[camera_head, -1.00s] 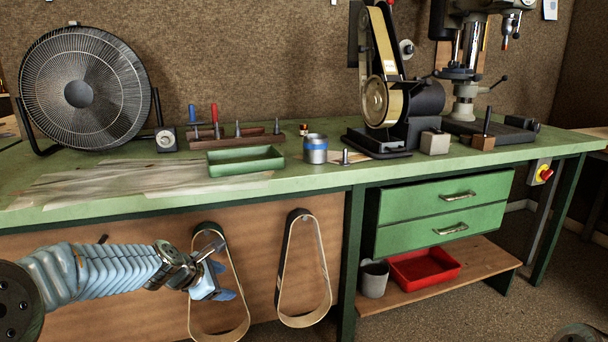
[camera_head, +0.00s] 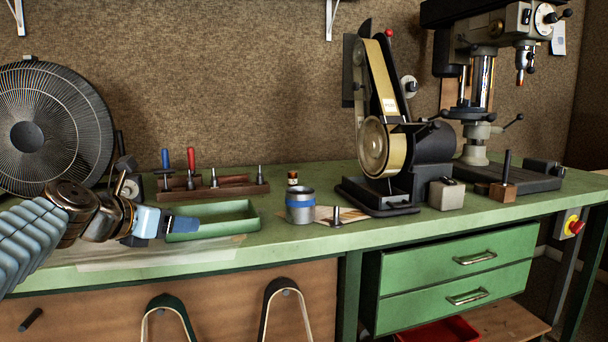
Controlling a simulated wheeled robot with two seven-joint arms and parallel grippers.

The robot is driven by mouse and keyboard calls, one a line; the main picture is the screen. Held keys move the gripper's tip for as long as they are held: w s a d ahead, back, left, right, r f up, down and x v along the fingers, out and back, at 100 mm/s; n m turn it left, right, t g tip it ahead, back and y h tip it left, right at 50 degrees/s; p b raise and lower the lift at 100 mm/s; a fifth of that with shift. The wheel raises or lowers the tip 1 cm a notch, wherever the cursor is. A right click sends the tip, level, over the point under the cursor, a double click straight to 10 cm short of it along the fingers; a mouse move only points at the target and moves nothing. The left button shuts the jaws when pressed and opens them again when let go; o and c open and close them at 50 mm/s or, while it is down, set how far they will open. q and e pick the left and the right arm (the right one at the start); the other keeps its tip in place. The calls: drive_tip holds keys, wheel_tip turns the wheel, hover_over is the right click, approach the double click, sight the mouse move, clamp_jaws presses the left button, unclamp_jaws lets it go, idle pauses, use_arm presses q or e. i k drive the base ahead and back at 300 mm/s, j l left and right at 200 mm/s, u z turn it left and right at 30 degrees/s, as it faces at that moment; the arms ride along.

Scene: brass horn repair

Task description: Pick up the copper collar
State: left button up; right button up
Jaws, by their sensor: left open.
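I cannot make out a copper collar for certain. A small brown item with a pale band (camera_head: 293,178) stands behind a metal cup with a blue band (camera_head: 300,208), too small to identify. My left gripper (camera_head: 182,226) is open, seen side-on, with blue fingers at the front left of the green tray (camera_head: 240,228). It covers that corner of the tray, and I see nothing between its fingers. Whether it touches the tray is unclear. My right gripper is not in view.
A rack of tools (camera_head: 235,188) stands behind the tray. A belt sander (camera_head: 415,160) and a drill press (camera_head: 485,90) stand to the right. A small metal post (camera_head: 337,216) stands right of the cup. The fan (camera_head: 45,130) is at left. The front bench strip is clear.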

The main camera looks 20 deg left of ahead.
sight(293, 180)
drive_tip(key=i+l, duration=0.15)
drive_tip(key=i, duration=0.5)
drive_tip(key=i+l, duration=0.15)
drive_tip(key=i, duration=0.55)
